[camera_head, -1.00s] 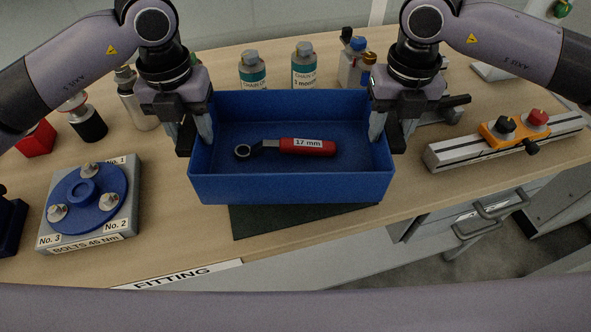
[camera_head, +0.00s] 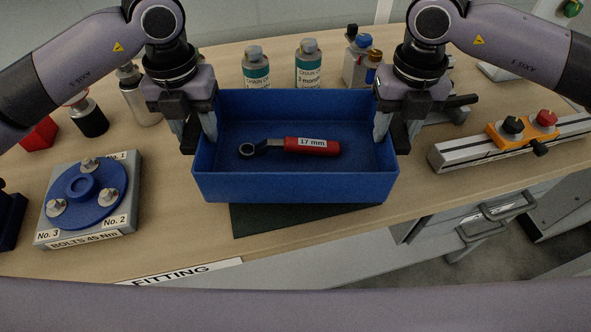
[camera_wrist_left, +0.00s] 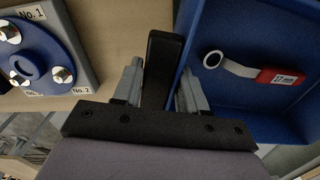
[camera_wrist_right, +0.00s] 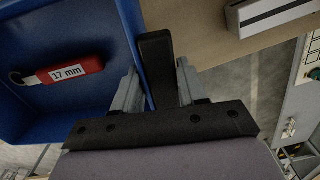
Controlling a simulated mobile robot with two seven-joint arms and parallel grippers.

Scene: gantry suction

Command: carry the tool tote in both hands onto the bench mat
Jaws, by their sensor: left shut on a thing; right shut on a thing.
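The blue tool tote (camera_head: 295,188) is in the middle of the head view, level, with a red-handled 17 mm wrench (camera_head: 312,146) lying in it. My left gripper (camera_head: 199,132) is shut on the tote's left side, on a black handle (camera_wrist_left: 161,70) in the left wrist view. My right gripper (camera_head: 392,128) is shut on its right side, on a black handle (camera_wrist_right: 155,68) in the right wrist view. The dark bench mat (camera_head: 262,222) shows below the tote's front edge; the tote hides the rest. I cannot tell whether the tote touches the mat.
A bolt fixture (camera_head: 85,200) with a blue disc stands at left. A rail with an orange block (camera_head: 512,135) lies at right. Bottles (camera_head: 308,65) stand behind the tote. The bench's front edge carries a FITTING label (camera_head: 178,273).

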